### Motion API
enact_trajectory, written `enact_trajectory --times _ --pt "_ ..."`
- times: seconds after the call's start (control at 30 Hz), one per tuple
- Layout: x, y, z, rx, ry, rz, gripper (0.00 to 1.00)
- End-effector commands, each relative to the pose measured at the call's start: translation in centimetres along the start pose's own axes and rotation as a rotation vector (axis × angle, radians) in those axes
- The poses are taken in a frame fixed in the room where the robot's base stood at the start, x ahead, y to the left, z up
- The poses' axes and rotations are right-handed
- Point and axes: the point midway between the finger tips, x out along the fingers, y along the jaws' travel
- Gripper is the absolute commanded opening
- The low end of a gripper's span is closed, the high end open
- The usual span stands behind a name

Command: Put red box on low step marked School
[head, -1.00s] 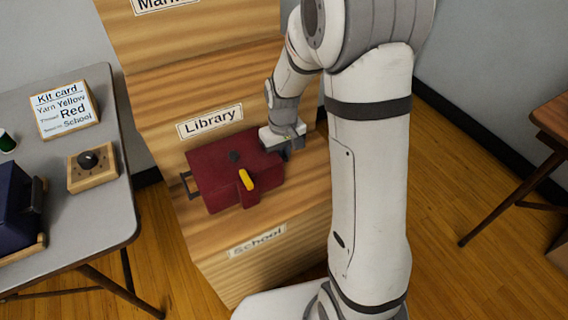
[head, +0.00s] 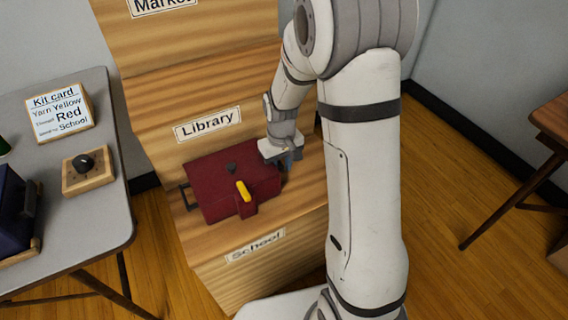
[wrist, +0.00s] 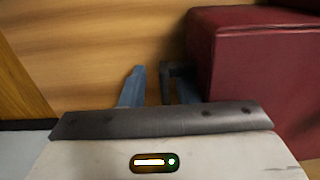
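The red box (head: 225,182) is on the low step (head: 297,200), whose front carries the School label (head: 255,246). It looks level and seems to rest on the step, clear of the front edge. It has a yellow latch-like piece in front and a dark handle at its left end. My gripper (head: 290,164) is low at the box's right end. In the wrist view, my gripper's blue fingers (wrist: 158,90) stand apart, with a dark handle bar (wrist: 166,84) between them. The left finger is clear of the bar. Contact at the right finger cannot be told.
The Library label (head: 207,124) is on the riser behind the box, and the Market label (head: 160,5) is higher up. A grey table (head: 100,215) at left holds a kit card (head: 60,112), a wooden dial block (head: 88,170) and a dark blue box (head: 12,205).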

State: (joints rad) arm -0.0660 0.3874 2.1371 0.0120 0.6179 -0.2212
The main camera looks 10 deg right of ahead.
Motion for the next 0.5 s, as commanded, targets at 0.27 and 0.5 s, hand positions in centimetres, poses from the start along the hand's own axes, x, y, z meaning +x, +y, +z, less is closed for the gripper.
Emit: enact_trajectory --times 0.27,0.5 --pt "-2.5 0.0 -0.1 -0.001 0.002 0.000 0.29" --pt "-7.8 0.0 -0.1 -0.001 0.004 0.001 0.29"
